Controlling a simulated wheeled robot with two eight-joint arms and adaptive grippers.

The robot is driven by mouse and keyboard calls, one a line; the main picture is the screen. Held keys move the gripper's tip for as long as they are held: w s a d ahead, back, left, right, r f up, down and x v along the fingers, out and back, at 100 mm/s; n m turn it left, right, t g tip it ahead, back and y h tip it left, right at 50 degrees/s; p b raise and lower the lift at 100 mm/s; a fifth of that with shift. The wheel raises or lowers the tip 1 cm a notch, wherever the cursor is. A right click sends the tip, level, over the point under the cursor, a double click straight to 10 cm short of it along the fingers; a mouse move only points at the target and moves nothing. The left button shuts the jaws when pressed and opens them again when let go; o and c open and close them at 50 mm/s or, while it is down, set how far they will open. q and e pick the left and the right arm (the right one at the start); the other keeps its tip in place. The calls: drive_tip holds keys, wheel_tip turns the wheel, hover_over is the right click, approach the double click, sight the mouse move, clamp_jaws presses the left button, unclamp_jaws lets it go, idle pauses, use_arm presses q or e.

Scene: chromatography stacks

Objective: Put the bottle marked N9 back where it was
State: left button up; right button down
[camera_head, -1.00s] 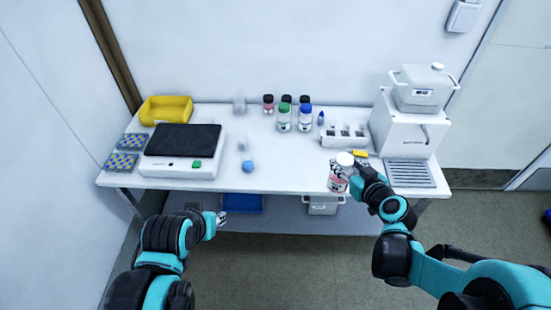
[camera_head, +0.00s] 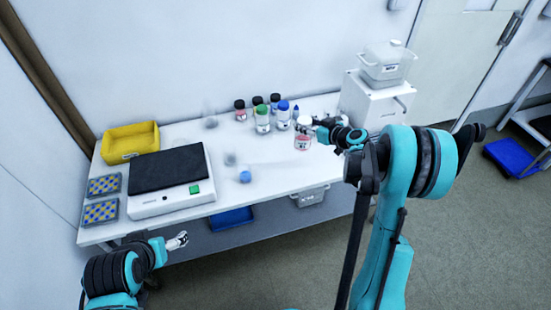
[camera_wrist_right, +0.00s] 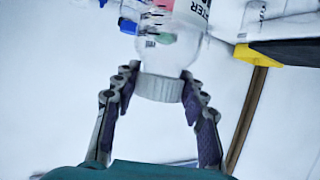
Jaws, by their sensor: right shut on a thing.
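A white-capped bottle with a pinkish label (camera_head: 303,141) is in my right gripper (camera_head: 314,128), held over the right part of the white table. In the right wrist view its ribbed white cap (camera_wrist_right: 160,88) sits between the two fingers. I cannot read N9 on it, and I cannot tell how far it is above the table. A green-capped bottle (camera_head: 262,122) and a blue-capped bottle (camera_head: 283,117) stand just to its left. Dark-capped bottles (camera_head: 240,112) stand behind them. My left gripper (camera_head: 178,241) is in front of the table, empty; its opening is unclear.
A black-topped device (camera_head: 170,185), a yellow bin (camera_head: 131,143) and blue-yellow racks (camera_head: 102,198) fill the table's left. A small blue-topped item (camera_head: 245,176) stands near the middle front. A white machine (camera_head: 372,103) carries a lidded container (camera_head: 386,65) at right, partly behind my right arm.

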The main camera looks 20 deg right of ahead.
drive_tip(key=w+a+f+b, duration=0.2)
drive_tip(key=a+f+b, duration=0.2)
drive_tip(key=a+f, duration=0.6)
drive_tip(key=shift+a+b, duration=0.3)
drive_tip(key=shift+b, duration=0.1)
drive_tip(key=shift+s+f, duration=0.1)
drive_tip(key=shift+f, duration=0.15)
drive_tip(key=c, duration=0.9)
unclamp_jaws()
drive_tip(key=shift+o, duration=0.2)
